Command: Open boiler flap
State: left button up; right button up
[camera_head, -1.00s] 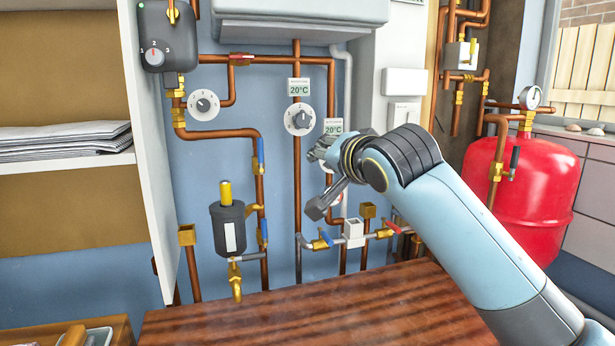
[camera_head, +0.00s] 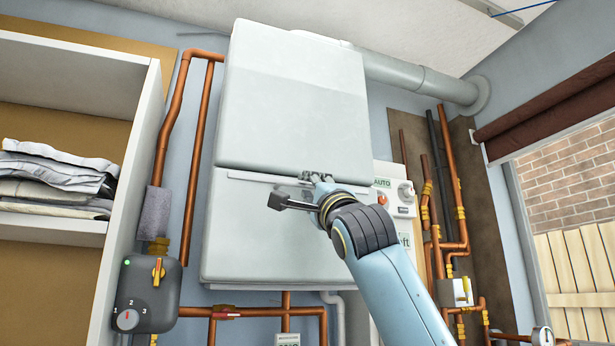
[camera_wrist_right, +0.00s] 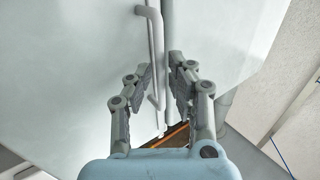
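The boiler (camera_head: 235,225) is a large pale grey box on the wall. Its upper front flap (camera_head: 292,100) is down, with a seam along its lower edge. In the right wrist view a slim grey handle bar (camera_wrist_right: 155,40) runs beside the seam between the two pale panels. My right gripper (camera_head: 316,178) is at the flap's lower edge, in front of the seam. In the right wrist view its fingers (camera_wrist_right: 164,82) are spread, one on each side of the bar and the seam. Whether they touch it is unclear. My left gripper is not in view.
A control panel with a red knob (camera_head: 382,199) is right of the boiler. Copper pipes (camera_head: 188,130) and a grey control box (camera_head: 148,294) are at left, beside a shelf with folded cloth (camera_head: 55,180). A grey flue pipe (camera_head: 420,78) runs at upper right.

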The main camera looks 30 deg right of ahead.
jog(key=shift+x, duration=1.05)
jog(key=shift+f, duration=0.1)
jog(key=shift+c, duration=0.3)
grip_shut()
